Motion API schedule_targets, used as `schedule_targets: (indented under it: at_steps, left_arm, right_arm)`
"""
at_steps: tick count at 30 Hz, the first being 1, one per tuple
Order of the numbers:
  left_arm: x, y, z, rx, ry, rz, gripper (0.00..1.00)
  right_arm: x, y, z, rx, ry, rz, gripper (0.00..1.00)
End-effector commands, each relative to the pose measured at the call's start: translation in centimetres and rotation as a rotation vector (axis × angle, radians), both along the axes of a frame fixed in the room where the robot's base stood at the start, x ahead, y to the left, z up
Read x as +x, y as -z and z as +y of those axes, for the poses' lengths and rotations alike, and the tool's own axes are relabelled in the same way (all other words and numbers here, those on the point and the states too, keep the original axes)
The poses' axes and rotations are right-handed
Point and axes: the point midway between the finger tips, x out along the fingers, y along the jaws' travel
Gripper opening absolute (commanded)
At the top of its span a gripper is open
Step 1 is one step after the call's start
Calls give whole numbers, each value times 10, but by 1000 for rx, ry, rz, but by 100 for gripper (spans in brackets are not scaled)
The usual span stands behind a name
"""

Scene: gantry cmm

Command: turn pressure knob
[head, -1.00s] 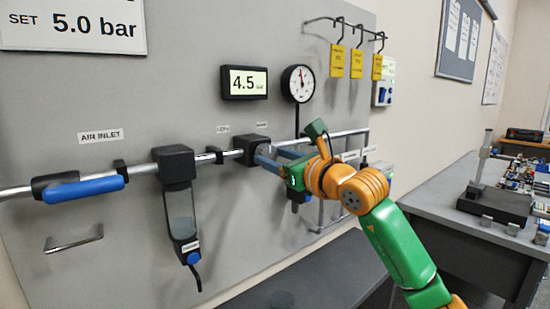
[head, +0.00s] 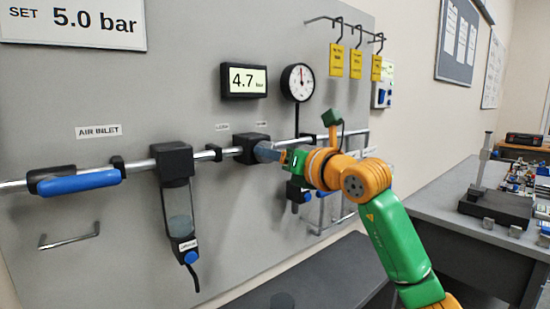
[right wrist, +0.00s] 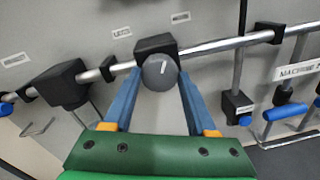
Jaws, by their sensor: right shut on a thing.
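The pressure knob (right wrist: 159,72) is a round dark grey knob with a white pointer line, on the front of a black regulator block (head: 252,147) on the air pipe. In the right wrist view the line points up, leaning slightly right. My right gripper (head: 267,152) is shut on the knob; its two blue fingers (right wrist: 158,78) hold the knob from both sides. In the head view the fingers partly hide the knob. The digital display (head: 244,80) reads 4.7 bar. The sign (head: 75,26) says SET 5.0 bar. My left gripper does not show.
A round dial gauge (head: 298,82) stands above the pipe. A blue-handled valve (head: 80,182) and a filter bowl (head: 178,205) are to the left. Yellow tags (head: 356,63) hang from hooks at upper right. A grey bench (head: 455,215) with equipment stands at the right.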

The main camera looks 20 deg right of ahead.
Motion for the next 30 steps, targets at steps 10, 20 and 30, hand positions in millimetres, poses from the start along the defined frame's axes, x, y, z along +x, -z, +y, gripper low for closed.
schedule_targets:
  at_steps: [10, 20, 30]
  left_arm:
    - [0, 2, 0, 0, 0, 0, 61]
    - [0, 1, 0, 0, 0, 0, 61]
    - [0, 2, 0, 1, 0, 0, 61]
  right_arm:
    - [0, 0, 0, 48, 0, 18, 2]
    - [0, 0, 0, 48, 0, 18, 68]
    - [0, 0, 0, 47, 0, 17, 88]
